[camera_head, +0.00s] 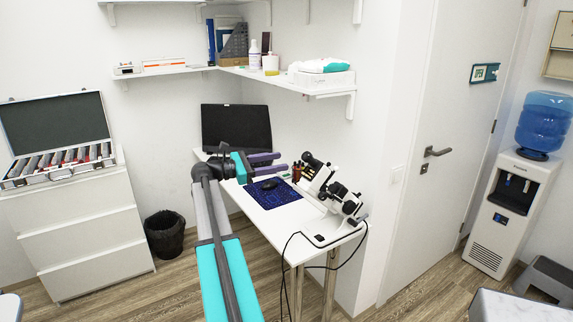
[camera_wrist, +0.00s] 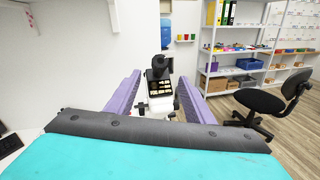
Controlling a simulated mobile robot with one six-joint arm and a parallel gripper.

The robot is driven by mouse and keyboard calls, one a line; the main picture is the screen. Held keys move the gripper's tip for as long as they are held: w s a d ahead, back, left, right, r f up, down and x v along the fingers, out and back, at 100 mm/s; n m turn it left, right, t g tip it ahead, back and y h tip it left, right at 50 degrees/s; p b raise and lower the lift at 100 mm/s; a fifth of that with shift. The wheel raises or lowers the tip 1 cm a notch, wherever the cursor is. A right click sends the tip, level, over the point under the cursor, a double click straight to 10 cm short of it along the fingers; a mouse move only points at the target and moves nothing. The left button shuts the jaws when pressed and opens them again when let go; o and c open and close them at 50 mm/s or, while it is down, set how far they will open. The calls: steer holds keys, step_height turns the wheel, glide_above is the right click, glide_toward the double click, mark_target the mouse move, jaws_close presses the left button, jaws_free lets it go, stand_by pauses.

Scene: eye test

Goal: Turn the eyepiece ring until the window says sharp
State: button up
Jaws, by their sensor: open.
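A white and black eye instrument (camera_head: 318,183) stands on the white desk, right of my gripper in the head view. Its black upper eyepiece part (camera_head: 311,159) points up and toward the left. My gripper (camera_head: 283,162) has purple fingers spread apart, with nothing between them that I can see held; the fingertips end a little short of the instrument. In the wrist view the instrument (camera_wrist: 160,104) shows between and beyond the open fingers, with its black eyepiece part (camera_wrist: 162,67) on top. I cannot make out an eyepiece ring apart from this part, or any window text.
A black cable hangs over the desk's front edge. A shelf (camera_head: 315,92) juts out above. In the wrist view, an office chair (camera_wrist: 262,101) stands at the right.

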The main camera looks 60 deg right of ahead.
steer(key=shift+v, duration=0.8)
